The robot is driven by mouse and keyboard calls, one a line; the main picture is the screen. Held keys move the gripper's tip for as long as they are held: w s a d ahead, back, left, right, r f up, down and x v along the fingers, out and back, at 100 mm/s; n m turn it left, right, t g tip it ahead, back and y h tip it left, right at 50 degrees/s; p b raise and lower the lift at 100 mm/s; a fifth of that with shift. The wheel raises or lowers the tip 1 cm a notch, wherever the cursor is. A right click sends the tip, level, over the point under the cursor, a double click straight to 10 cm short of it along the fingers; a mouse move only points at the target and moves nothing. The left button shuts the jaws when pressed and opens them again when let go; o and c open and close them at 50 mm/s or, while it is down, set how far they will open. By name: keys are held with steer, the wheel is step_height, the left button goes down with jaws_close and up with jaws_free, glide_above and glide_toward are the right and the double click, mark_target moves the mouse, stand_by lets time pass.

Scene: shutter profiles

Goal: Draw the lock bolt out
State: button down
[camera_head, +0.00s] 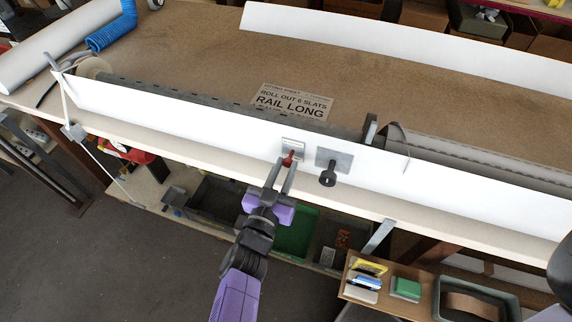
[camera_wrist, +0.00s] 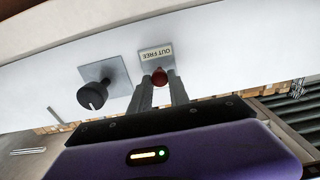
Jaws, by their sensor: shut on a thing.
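The lock bolt shows as a small red knob (camera_head: 288,160) on a metal plate (camera_head: 293,148) fixed to the front of the long white profile. My gripper (camera_head: 281,170) reaches up to it from below, with its two fingers closed on the red knob. In the wrist view the red knob (camera_wrist: 159,76) sits between the fingertips, in front of a plate (camera_wrist: 156,56) lettered "OUT FREE". How far the bolt stands out of its plate is hard to tell. The bolt's shaft is hidden.
A black knob (camera_head: 327,178) on a second plate (camera_head: 335,160) sits close to the right of the bolt. The white profile (camera_head: 200,130) runs along the bench's front edge. A sheet (camera_head: 290,102) reading "ROLL OUT 6 SLATS RAIL LONG" lies behind it. A small side shelf (camera_head: 385,302) stands lower right.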

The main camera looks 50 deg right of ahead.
steer(key=shift+s+a, duration=0.25)
steer(key=shift+a, duration=0.45)
steer(key=c, duration=1.2)
jaws_free()
steer(key=shift+c, duration=0.2)
steer(key=b+v, duration=0.2)
steer(key=v, duration=0.6)
